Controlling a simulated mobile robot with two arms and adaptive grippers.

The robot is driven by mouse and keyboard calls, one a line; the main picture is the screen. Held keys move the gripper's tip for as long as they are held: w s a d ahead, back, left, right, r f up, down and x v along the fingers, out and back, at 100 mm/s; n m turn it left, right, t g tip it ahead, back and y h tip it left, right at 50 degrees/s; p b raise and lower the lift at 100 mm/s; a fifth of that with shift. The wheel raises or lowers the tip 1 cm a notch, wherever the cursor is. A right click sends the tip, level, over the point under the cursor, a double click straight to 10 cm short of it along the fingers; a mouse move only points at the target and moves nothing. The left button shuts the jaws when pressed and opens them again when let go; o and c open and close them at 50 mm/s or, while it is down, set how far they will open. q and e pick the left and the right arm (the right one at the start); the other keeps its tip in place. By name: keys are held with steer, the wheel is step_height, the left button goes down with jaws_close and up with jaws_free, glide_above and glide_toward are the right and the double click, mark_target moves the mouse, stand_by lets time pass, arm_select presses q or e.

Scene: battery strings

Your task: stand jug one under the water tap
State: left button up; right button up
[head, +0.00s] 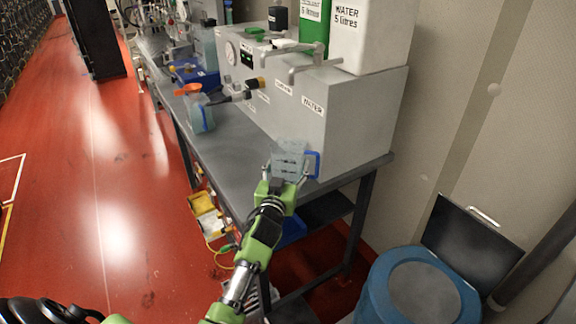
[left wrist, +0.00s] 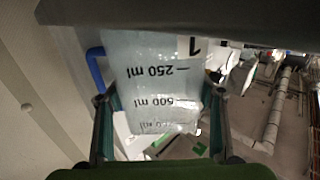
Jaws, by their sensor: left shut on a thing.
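Jug one (head: 289,158) is clear, with a blue handle on its right. My left gripper (head: 284,182) is shut on it, near the bench's front edge, in front of the grey box's WATER label (head: 313,106). In the left wrist view the jug (left wrist: 152,75) sits between the fingers (left wrist: 160,118), with a "1" and ml marks upside down. The grey water tap (head: 312,66) sticks out of the box higher up, below the white water can (head: 372,35). I cannot tell whether the jug touches the bench. My right gripper is not in view.
The grey bench (head: 240,147) has free room left of the jug. Another clear jug (head: 200,113) stands further back, with an orange item above it. A green can (head: 315,22) stands on the box. A blue barrel (head: 415,288) is at lower right.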

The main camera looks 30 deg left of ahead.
arm_select(q)
steer(key=shift+f, duration=0.15)
steer(key=o, duration=1.4)
steer(key=shift+c, duration=0.2)
steer(key=shift+o, duration=0.6)
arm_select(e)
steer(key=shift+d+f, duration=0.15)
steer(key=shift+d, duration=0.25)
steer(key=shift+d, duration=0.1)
